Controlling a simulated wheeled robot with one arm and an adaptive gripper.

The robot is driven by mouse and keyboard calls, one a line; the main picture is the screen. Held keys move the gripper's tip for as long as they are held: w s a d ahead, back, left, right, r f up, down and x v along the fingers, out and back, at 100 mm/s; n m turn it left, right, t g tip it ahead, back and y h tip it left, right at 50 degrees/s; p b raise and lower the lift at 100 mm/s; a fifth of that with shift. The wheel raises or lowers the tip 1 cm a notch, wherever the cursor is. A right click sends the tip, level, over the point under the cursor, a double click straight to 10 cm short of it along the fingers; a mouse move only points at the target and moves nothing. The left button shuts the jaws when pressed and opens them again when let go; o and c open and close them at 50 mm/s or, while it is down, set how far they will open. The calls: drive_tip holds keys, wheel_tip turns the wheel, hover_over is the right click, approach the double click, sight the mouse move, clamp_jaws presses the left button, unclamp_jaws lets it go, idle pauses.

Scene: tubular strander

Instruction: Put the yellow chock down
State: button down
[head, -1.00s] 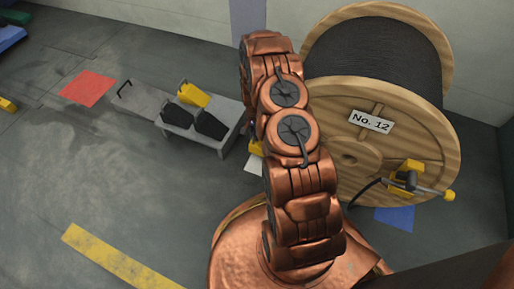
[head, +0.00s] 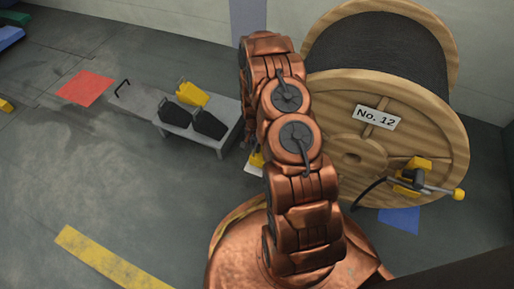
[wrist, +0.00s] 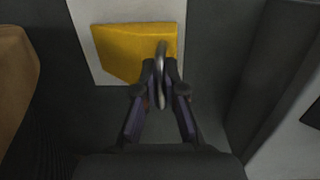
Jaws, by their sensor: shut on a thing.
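The yellow chock (wrist: 130,50) with a curved metal handle (wrist: 161,75) is below my gripper in the wrist view. My gripper (wrist: 160,75) is shut on the handle. The chock is over a white patch (wrist: 88,62) on the grey floor; I cannot tell whether it touches it. In the head view only a sliver of the chock (head: 257,160) shows left of my arm, above a corner of the white patch (head: 253,169).
A large wooden cable reel (head: 440,150) marked No. 12 stands right of my arm. A low grey bench (head: 225,125) to the left bears another yellow chock (head: 193,93) and black chocks (head: 208,124). A red floor patch (head: 85,88) and a blue one (head: 400,220) are bare.

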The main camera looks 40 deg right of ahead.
drive_tip(key=c, duration=1.3)
unclamp_jaws()
drive_tip(key=shift+r, duration=0.1)
drive_tip(key=a+r+n+p, duration=0.1)
drive_tip(key=a+r+p, duration=0.15)
drive_tip(key=r, duration=0.95)
drive_tip(key=a+r+n+p, duration=0.1)
drive_tip(key=a+r+p, duration=0.15)
drive_tip(key=r, duration=0.85)
drive_tip(key=s+a+r+n+g, duration=0.1)
drive_tip(key=s+a+r+n, duration=0.1)
drive_tip(key=s+a+r, duration=0.3)
drive_tip(key=s+a+r+n, duration=0.2)
drive_tip(key=s+a+r, duration=0.1)
drive_tip(key=r, duration=0.4)
drive_tip(key=s+a+r+n, duration=0.2)
drive_tip(key=s+r, duration=0.2)
drive_tip(key=s, duration=0.3)
drive_tip(key=s+a+r+n, duration=0.2)
drive_tip(key=s+a+r, duration=0.1)
drive_tip(key=s, duration=0.5)
drive_tip(key=s+a+r+n+g, duration=0.1)
drive_tip(key=s+a+r+n, duration=0.1)
drive_tip(key=s+r, duration=0.3)
drive_tip(key=shift+s+a+h, duration=0.15)
drive_tip(key=shift+s, duration=0.55)
drive_tip(key=shift+s+a+h, duration=0.1)
drive_tip(key=shift+s+h, duration=0.05)
drive_tip(key=shift+s, duration=0.5)
